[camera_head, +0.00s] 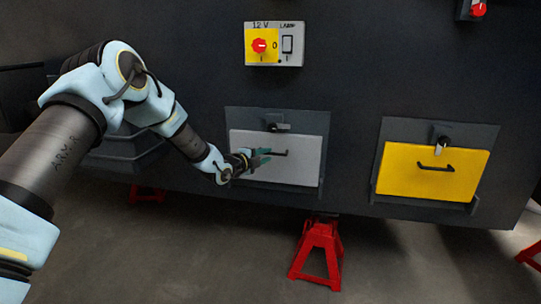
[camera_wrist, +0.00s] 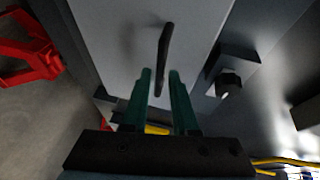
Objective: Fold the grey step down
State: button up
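The grey step (camera_head: 300,173) is a light grey panel standing upright, closed in its dark frame on the chassis side. It fills the upper middle of the wrist view (camera_wrist: 120,35). Its black bar handle (camera_head: 280,153) also shows in the wrist view (camera_wrist: 165,40). The latch (camera_head: 278,127) above the panel has its lever pointing sideways; a dark latch knob shows in the wrist view (camera_wrist: 228,85). My gripper (camera_head: 265,157) is in front of the panel at the handle. Its green fingers (camera_wrist: 160,72) are apart, with the handle's near end appearing in the gap; contact is unclear.
A yellow panel (camera_head: 410,172) with its own handle and downward latch lever is at right. A switch box (camera_head: 274,45) with a red knob is above. A red jack stand (camera_head: 318,252) stands below the grey step; floor in front looks clear.

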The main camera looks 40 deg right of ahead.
aim_at(269, 154)
jog(key=shift+x, duration=1.6)
grip_shut()
jog(key=shift+f, duration=0.1)
